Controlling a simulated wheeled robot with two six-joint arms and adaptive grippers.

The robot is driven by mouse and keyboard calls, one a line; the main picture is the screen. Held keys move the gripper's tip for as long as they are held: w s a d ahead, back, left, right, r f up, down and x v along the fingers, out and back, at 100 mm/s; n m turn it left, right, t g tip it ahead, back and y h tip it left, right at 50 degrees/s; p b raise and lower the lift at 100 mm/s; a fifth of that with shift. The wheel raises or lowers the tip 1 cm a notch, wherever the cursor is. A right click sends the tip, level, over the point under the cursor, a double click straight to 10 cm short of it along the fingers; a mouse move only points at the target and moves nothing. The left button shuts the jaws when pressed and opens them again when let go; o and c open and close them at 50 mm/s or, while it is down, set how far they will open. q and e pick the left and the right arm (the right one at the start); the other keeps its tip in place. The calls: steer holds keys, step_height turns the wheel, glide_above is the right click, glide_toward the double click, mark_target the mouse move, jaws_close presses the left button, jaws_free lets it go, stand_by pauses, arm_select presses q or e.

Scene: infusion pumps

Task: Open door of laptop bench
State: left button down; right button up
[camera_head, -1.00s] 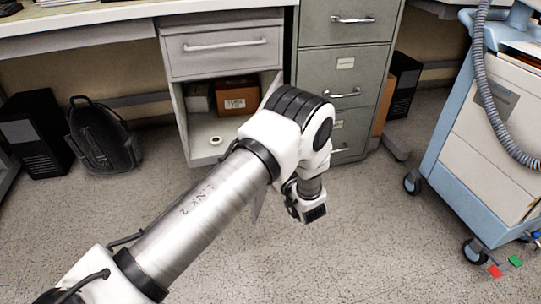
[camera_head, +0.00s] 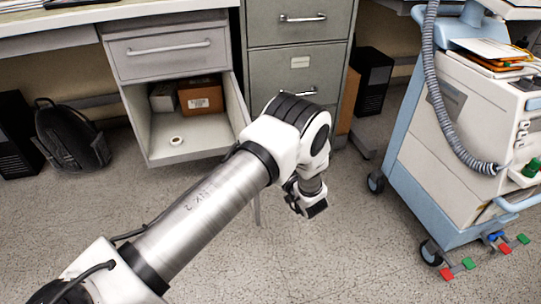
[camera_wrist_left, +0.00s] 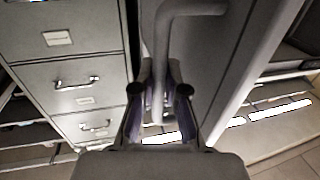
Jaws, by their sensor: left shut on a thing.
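The bench cabinet (camera_head: 190,155) stands under the worktop at the left, its lower compartment open to view with a brown box (camera_head: 201,97) and a small white ring (camera_head: 176,140) inside. Its door is swung out and mostly hidden behind my left arm in the head view; a thin edge (camera_head: 257,208) shows below the arm. In the left wrist view, the door's grey bar handle (camera_wrist_left: 162,45) runs down between the fingers of my left gripper (camera_wrist_left: 160,85), which is shut on it. The door panel (camera_wrist_left: 205,65) is behind the handle. My right gripper is out of view.
A drawer (camera_head: 167,52) above the compartment is shut. A grey filing cabinet (camera_head: 297,65) stands right of it. A wheeled cart (camera_head: 445,150) with a hose is at the right. A black backpack (camera_head: 75,140) is at the left. The floor in front is clear.

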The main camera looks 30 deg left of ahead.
arm_select(q)
steer(key=c, duration=1.2)
jaws_free()
steer(key=v, duration=1.2)
